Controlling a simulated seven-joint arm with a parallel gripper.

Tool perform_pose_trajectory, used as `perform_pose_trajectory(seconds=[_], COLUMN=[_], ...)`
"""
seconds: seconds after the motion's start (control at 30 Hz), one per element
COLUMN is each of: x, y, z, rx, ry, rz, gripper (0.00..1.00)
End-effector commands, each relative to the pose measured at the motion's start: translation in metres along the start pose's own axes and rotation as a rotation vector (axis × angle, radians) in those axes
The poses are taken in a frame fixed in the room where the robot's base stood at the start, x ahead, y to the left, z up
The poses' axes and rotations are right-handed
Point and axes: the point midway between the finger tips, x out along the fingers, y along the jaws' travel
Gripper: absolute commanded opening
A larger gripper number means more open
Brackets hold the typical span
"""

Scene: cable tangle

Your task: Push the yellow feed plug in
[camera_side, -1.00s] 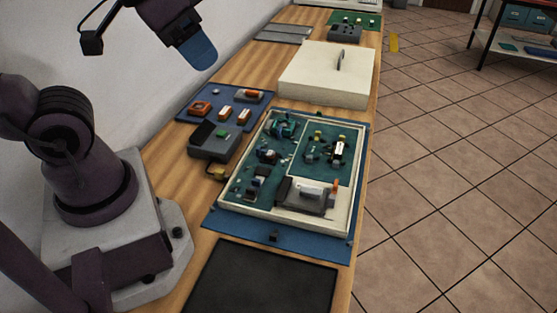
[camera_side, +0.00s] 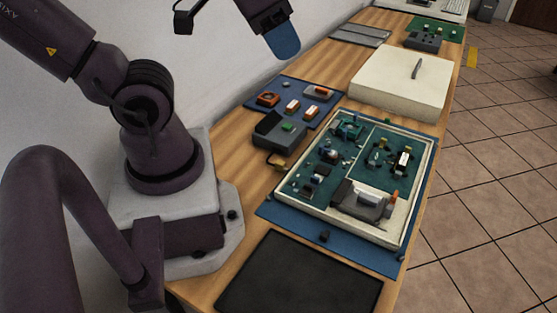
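A small yellow plug (camera_side: 280,167) lies on the wood beside a grey box (camera_side: 280,134) with a green part on it. A dark cable runs from the box toward the plug. To its right is an open cream-rimmed case (camera_side: 408,225) with a green circuit board (camera_side: 360,160). The board carries several small parts and a grey unit (camera_side: 362,200) near the front. Which socket fits the plug is too small to tell. My gripper (camera_side: 283,42) hangs high at the top, above the bench and well away from the plug. Only one blue finger pad shows, so its opening is hidden.
A blue mat (camera_side: 325,92) with several orange parts lies behind the grey box. A cream lid (camera_side: 385,90) with a dark handle stands farther back. A black mat (camera_side: 300,285) at the front is bare. The bench's right edge runs close to the case.

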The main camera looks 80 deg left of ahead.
Motion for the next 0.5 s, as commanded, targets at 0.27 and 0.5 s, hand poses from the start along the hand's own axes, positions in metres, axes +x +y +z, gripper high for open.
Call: perform_pose_trajectory(seconds=[0.27,0.5], x=[0.043,0.099], y=[-0.049,-0.098], z=[0.016,0.059], rx=[-0.257,-0.800], ry=[-0.227,-0.533], rz=[-0.056,0.031], gripper=[0.00,0.00])
